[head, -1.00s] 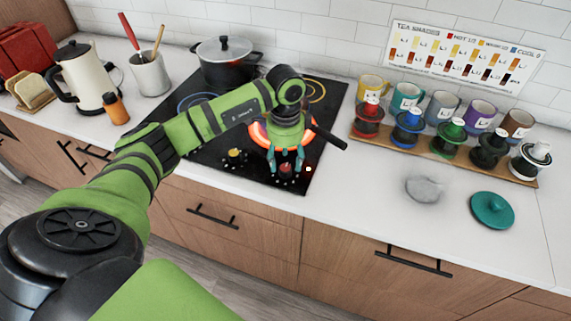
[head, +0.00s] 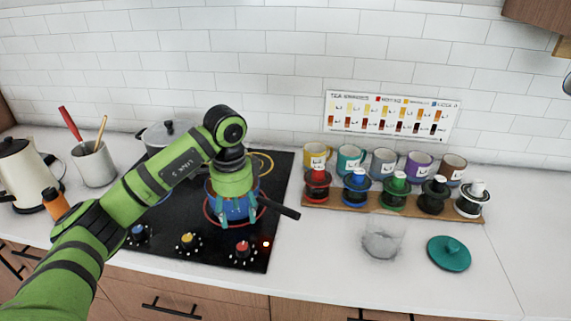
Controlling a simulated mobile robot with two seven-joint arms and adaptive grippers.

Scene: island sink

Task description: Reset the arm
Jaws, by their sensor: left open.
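My left arm reaches in from the left over the black cooktop (head: 175,225). My left gripper (head: 233,213) points down with its teal fingers spread apart, in front of a blue pot (head: 234,206). The pot has a dark handle (head: 280,209) pointing right and stands on a red-ringed burner. The gripper and wrist partly hide the pot, and I cannot tell whether the fingers touch it. My right gripper is not in view.
Blue (head: 138,233), yellow (head: 187,241) and red (head: 243,249) knobs line the cooktop's front. A clear glass vessel (head: 381,243) and teal lid (head: 449,254) sit on the counter. A kettle (head: 20,177) stands left.

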